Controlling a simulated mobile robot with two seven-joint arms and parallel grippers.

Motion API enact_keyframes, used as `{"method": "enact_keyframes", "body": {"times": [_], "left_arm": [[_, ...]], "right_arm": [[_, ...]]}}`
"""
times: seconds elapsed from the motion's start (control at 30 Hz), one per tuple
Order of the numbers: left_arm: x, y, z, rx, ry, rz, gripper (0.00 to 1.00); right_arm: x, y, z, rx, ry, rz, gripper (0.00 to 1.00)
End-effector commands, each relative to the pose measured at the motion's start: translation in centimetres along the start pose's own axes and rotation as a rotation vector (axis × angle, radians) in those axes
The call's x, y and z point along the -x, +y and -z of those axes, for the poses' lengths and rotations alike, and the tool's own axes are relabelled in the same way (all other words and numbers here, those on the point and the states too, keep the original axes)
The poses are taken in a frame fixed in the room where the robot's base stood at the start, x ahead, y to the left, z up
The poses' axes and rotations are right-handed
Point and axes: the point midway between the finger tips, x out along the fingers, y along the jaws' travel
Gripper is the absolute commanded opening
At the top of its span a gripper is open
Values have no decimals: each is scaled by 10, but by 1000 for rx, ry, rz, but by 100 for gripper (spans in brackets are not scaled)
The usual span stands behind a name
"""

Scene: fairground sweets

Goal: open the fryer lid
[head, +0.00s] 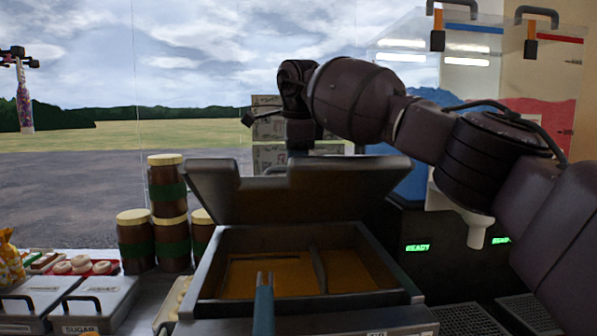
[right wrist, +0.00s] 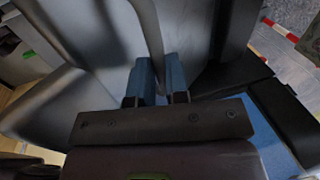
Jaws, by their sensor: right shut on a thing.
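The grey fryer lid (head: 300,195) stands raised and tilted back above the open fryer (head: 212,260). Yellow-brown oil and a divider show inside the fryer. My right gripper (head: 300,145) reaches over from the right to the lid's upper edge; its fingertips are hidden there in the head view. In the right wrist view its blue fingers (right wrist: 160,75) are shut on the lid's handle, against grey metal; the handle itself is mostly hidden.
Brown jars with cream lids (head: 167,190) are stacked to the left. Grey lidded bins (head: 95,300) and a tray of sweets (head: 75,266) lie at far left. Dispensers with green READY displays (head: 417,248) stand behind my right arm.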

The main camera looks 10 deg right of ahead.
Motion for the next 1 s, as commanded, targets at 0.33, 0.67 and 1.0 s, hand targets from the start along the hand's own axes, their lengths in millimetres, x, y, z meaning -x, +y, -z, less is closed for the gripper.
{"method": "enact_keyframes", "body": {"times": [0.33, 0.67, 1.0], "left_arm": [[-5, 0, 2, -5, 8, -2, 43], [-4, 1, -3, 4, -4, 1, 43], [-1, 1, -8, 11, -15, 3, 43]], "right_arm": [[-11, -6, 2, -5, 6, -9, 0], [-12, -5, 2, -4, 6, -10, 30], [-5, -5, 1, -2, 3, -4, 40]]}}
